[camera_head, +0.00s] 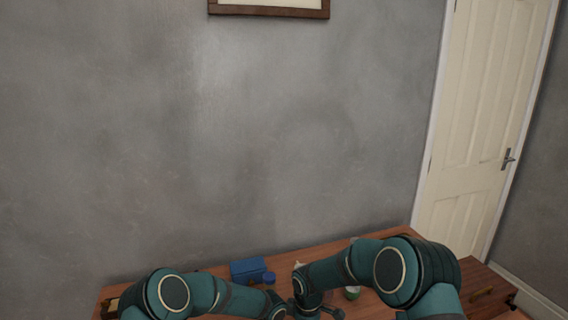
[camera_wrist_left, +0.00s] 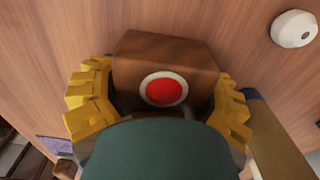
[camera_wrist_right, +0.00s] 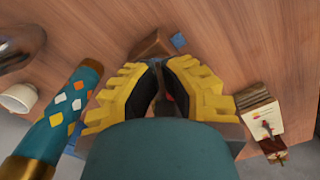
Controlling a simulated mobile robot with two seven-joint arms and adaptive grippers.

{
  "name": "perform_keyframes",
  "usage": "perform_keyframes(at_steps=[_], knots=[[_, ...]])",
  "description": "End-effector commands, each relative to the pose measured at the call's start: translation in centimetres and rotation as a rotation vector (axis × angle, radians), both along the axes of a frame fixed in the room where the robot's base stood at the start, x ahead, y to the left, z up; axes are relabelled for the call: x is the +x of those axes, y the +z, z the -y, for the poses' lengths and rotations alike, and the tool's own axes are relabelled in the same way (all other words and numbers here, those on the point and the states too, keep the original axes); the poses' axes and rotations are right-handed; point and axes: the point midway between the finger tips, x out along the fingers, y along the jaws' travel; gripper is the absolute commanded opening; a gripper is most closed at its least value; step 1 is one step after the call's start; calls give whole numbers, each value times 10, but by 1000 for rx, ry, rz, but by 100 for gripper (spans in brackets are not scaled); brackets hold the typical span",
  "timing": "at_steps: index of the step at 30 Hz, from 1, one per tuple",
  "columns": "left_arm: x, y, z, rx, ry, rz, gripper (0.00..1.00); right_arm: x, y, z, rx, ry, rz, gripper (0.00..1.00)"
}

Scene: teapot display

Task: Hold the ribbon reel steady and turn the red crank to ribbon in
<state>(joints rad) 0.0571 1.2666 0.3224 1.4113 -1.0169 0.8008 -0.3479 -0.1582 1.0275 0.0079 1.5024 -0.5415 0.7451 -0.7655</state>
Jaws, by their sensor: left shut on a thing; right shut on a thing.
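The ribbon reel (camera_wrist_left: 165,62) shows in the left wrist view as a brown wooden block with a red disc in a white ring on its face. My left gripper (camera_wrist_left: 165,100) is shut on it, with yellow fingers on both sides. My right gripper (camera_wrist_right: 166,85) is shut, its fingers close together around a small reddish part, likely the red crank (camera_wrist_right: 168,101), which is mostly hidden. Brown wood of the reel (camera_wrist_right: 152,44) shows just beyond those fingertips. In the head view my arms hide the reel and crank.
A blue box (camera_head: 247,269) stands on the wooden table near the wall. The right wrist view shows a teal patterned cylinder (camera_wrist_right: 66,108), a white cup (camera_wrist_right: 18,97), a dark round object (camera_wrist_right: 20,46) and a small stack (camera_wrist_right: 262,112). A white round object (camera_wrist_left: 294,29) lies right of the reel.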

Motion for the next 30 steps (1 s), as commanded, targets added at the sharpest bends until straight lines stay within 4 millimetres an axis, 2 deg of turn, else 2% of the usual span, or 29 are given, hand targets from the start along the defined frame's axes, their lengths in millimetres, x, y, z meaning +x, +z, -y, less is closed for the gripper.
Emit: perform_keyframes(at_steps=[1,11,24,30], knots=[[-2,-2,2,2,-4,-5,28,-5,-1,-11,10,19,-8,0],[-2,-2,3,1,-5,-4,28,-9,0,-4,10,18,-7,0],[-2,-2,2,1,-5,-4,29,-5,47,-2,9,11,1,0],[-2,-2,2,0,-5,-4,28,-6,59,0,6,10,-2,0]])
